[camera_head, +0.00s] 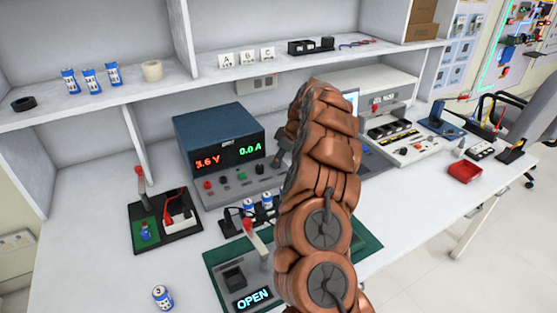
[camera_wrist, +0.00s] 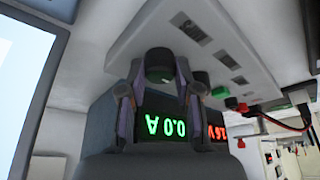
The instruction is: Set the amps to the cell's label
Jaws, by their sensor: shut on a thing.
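The blue power supply (camera_head: 218,130) stands on the bench, with a red 3.6 V readout (camera_head: 208,161) and a green 0.0 A readout (camera_head: 250,149). In the wrist view the supply is upside down; the amps readout (camera_wrist: 166,127) again shows 0.0 A. In the head view my arm hides most of the gripper and this knob. Blue-and-white cells stand near the supply; one loose cell (camera_head: 162,297) at the front left is marked 3.
A green mat (camera_head: 366,246) bears a unit with a display reading OPEN (camera_head: 252,299). A black tray (camera_head: 180,235) with a red-handled lever is on the left. More cells (camera_head: 91,81) stand on the shelf.

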